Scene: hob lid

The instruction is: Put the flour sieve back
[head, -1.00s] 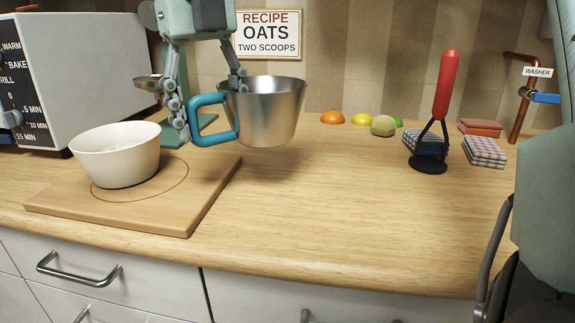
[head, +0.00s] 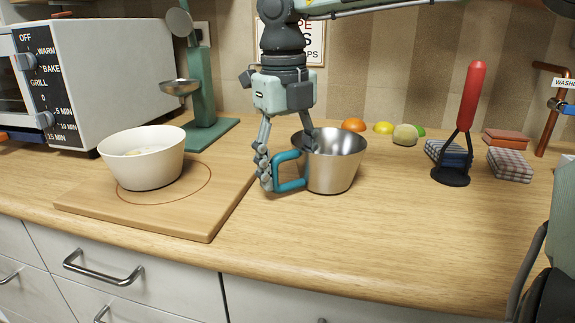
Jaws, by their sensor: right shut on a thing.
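The flour sieve (head: 334,172) is a steel cup with a teal loop handle. It is upright, to the right of the wooden board, with its base at or very close to the counter; I cannot tell if it touches. My right gripper (head: 286,163) comes down from above and is shut on the sieve at its handle side, with one finger left of the handle and the other by the cup's rim. The inside bottom of the sieve is hidden. My left gripper is not in view.
A white bowl (head: 142,158) stands on the wooden board (head: 200,215). Behind are a green scale (head: 200,95) and a toaster oven (head: 110,75). Fruit (head: 404,135), a red-handled tool on a stand (head: 467,110) and folded cloths (head: 510,164) lie right.

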